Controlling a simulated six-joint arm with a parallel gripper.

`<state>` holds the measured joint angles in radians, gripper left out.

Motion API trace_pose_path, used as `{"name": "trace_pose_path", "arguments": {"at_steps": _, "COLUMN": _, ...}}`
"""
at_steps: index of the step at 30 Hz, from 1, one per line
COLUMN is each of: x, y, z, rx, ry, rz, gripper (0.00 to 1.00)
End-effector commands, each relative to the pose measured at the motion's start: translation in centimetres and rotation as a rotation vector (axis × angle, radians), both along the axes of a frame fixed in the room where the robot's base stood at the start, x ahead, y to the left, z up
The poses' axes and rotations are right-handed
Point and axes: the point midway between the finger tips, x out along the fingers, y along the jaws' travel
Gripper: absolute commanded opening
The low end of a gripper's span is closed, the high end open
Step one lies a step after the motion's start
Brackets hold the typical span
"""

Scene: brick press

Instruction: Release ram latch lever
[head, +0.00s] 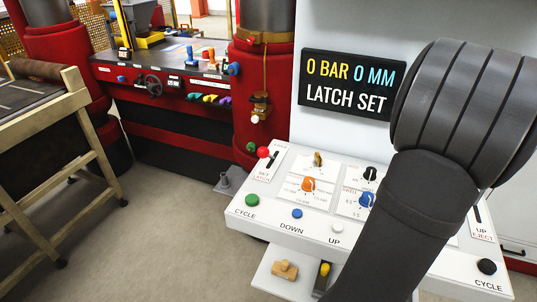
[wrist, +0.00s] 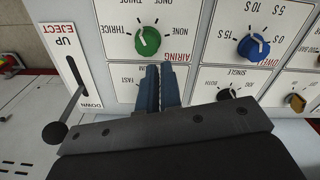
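The latch lever has a red ball knob (head: 263,152) beside a dark slot at the panel's upper left in the head view. A black display (head: 347,85) reads "0 BAR 0 MM LATCH SET". My gripper (wrist: 160,68) shows in the wrist view with its two blue fingers together and nothing between them. It is over the panel near the green airing knob (wrist: 148,40), well to the right of the latch lever. My arm hides the gripper in the head view.
The white control panel (head: 322,226) carries orange and blue dials and cycle, down and up buttons. An eject lever with a black ball (wrist: 55,132) is left of my fingers in the wrist view. A wooden-framed table (head: 75,100) stands at the far left.

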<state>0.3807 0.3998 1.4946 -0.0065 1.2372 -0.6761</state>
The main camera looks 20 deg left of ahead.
Motion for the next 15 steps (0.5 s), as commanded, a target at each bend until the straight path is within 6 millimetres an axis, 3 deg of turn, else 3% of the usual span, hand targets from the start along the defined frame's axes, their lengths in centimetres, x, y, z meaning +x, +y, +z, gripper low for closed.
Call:
{"name": "trace_pose_path", "arguments": {"at_steps": 6, "x": 1.8, "y": 7.6, "z": 1.0, "rx": -0.037, "ry": -0.025, "rz": 0.378, "gripper": 0.0}}
{"name": "trace_pose_path", "arguments": {"at_steps": 15, "x": 2.2, "y": 18.8, "z": 2.3, "rx": -0.099, "ry": -0.058, "rz": 0.964, "gripper": 0.0}}
